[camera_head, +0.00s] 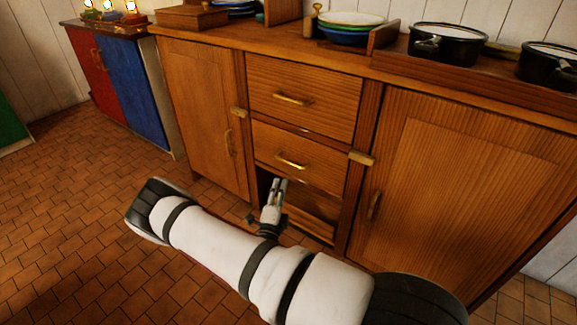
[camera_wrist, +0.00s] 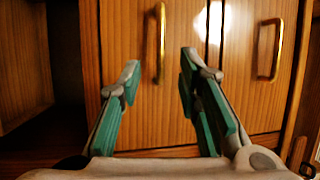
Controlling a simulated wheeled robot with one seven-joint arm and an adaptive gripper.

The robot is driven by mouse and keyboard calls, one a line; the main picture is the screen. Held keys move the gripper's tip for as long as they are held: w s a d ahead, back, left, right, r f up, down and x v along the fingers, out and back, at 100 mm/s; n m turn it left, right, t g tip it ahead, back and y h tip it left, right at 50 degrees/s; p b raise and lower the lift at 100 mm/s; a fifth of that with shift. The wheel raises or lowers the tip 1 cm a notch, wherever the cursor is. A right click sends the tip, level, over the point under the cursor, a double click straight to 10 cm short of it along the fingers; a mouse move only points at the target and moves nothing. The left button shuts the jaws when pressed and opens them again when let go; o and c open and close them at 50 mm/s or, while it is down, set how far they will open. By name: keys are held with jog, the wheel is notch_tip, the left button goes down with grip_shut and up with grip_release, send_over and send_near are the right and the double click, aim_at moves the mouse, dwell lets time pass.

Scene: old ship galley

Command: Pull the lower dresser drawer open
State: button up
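The wooden dresser has an upper drawer (camera_head: 325,88) and a lower drawer (camera_head: 322,168), each with a brass bar handle. The lower drawer looks shut or nearly shut. My gripper (camera_head: 279,182) is just below and in front of the lower handle (camera_head: 291,161). The wrist view is turned sideways. There my gripper (camera_wrist: 160,63) is open, its two green-padded fingers apart and empty. The lower handle (camera_wrist: 161,42) lies ahead, between the fingertips in the picture. The upper handle (camera_wrist: 277,50) is to the right there. I see no contact with the lower handle.
An open niche (camera_head: 313,205) is below the lower drawer. Cupboard doors flank the drawers, the left door (camera_head: 200,105) and the right door (camera_head: 470,185). Wooden catches (camera_head: 361,158) stick out beside the drawers. Dishes (camera_head: 350,28) and pots (camera_head: 447,45) stand on top. The tiled floor (camera_head: 60,235) is clear at left.

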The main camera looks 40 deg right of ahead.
aim_at(289, 162)
jog(key=b+x, duration=0.3)
jog(key=x, duration=0.9)
jog(key=shift+r, duration=0.15)
grip_shut()
